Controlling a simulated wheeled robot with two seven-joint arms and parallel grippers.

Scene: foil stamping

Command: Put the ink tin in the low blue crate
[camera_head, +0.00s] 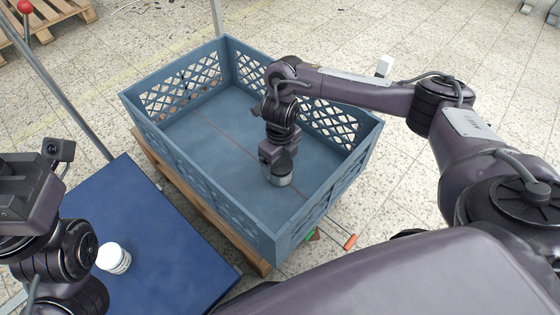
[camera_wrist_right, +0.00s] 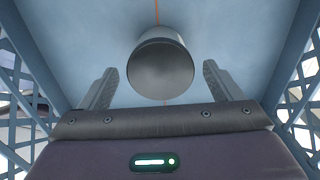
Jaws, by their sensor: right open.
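The ink tin, a grey metal cylinder, shows in the wrist view (camera_wrist_right: 160,68) with its round end facing the camera, and in the head view (camera_head: 279,181) low inside the blue crate (camera_head: 205,127). It appears to stand on the crate floor. My right gripper (camera_head: 277,163) reaches down over the tin inside the crate. In the wrist view its two fingers are spread, one on each side of the tin, with gaps visible. My left arm is at the lower left in the head view; its gripper body (camera_head: 25,195) shows, but its fingers do not.
The crate has lattice walls and rests on a wooden pallet (camera_head: 190,200). A blue table (camera_head: 165,245) at lower left holds a white ribbed container (camera_head: 114,258). An orange-handled tool (camera_head: 350,241) lies by the crate's front corner. The rest of the crate floor is clear.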

